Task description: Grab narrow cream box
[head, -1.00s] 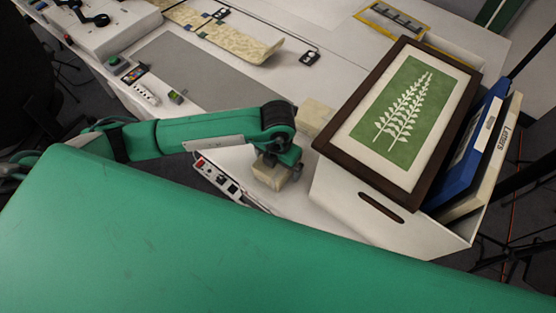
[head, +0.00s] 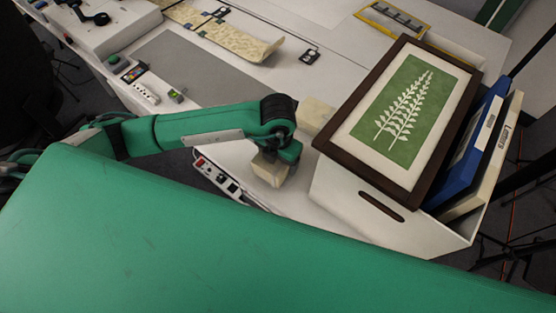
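A small cream box (head: 267,172) is at my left gripper (head: 277,157), just beyond the edge of my green body in the head view. The gripper points down over the box, and its fingers appear closed on it; the fingertips are mostly hidden by the wrist. A second cream box (head: 316,114) lies on the white table (head: 345,72) behind the wrist, partly covered by it. A tall, thin cream box file labelled "Letters" (head: 489,172) stands tilted in the white bin at the right. My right gripper is not in view.
The white bin (head: 350,205) also holds a dark-framed green leaf picture (head: 408,115) and a blue file (head: 470,150). A power strip (head: 218,177) lies left of the gripper. A grey mat (head: 205,72) and a patterned strip (head: 240,42) lie farther back.

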